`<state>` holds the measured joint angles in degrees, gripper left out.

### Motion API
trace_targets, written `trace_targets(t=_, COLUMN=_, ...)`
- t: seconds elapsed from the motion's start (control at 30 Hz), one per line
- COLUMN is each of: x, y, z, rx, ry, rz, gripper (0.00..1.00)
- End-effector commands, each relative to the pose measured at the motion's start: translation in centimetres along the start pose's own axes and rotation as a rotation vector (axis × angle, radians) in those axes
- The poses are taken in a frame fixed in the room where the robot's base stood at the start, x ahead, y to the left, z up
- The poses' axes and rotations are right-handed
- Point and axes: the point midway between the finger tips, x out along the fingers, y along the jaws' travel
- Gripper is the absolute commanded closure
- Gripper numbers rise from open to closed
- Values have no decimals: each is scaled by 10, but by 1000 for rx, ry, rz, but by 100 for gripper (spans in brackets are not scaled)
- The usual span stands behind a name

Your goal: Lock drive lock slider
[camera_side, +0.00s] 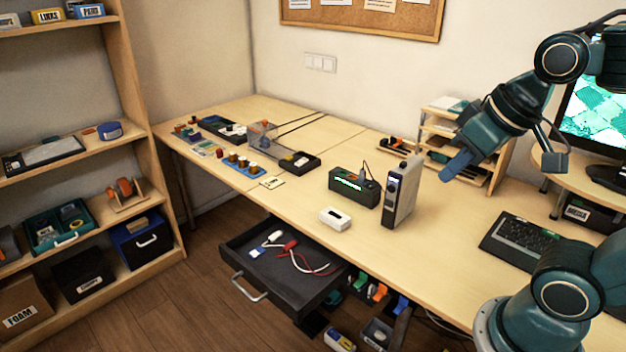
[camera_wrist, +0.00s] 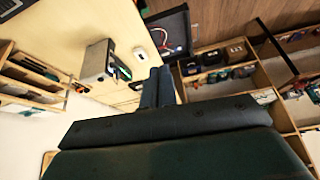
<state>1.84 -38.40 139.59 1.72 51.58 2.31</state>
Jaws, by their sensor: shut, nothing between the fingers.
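A grey upright box-shaped unit (camera_side: 405,195), which looks like the drive, stands on the desk right of the middle. Its dark narrow front panel (camera_side: 390,192) faces the desk's front edge, and a lock slider is too small to make out on it. The unit also shows in the wrist view (camera_wrist: 97,62), at upper left. My gripper (camera_side: 456,166) is in the air to the right of the unit, apart from it. In the wrist view my gripper's blue fingers (camera_wrist: 158,86) are together, with nothing between them.
A black device with green lights (camera_side: 354,187) stands close left of the unit. A small white box (camera_side: 335,218) lies in front. An open drawer (camera_side: 280,265) with cables juts out below the desk. A keyboard (camera_side: 518,240) and wooden paper rack (camera_side: 455,150) are to the right.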

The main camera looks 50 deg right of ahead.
Motion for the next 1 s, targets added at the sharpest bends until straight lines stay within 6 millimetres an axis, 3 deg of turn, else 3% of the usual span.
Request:
trace_targets(t=0.47, x=15, y=45, z=-77, rx=314, ry=-49, rz=122, gripper=100)
trace_targets(t=1.0, x=58, y=119, z=-150, rx=682, ry=-86, rz=275, gripper=100)
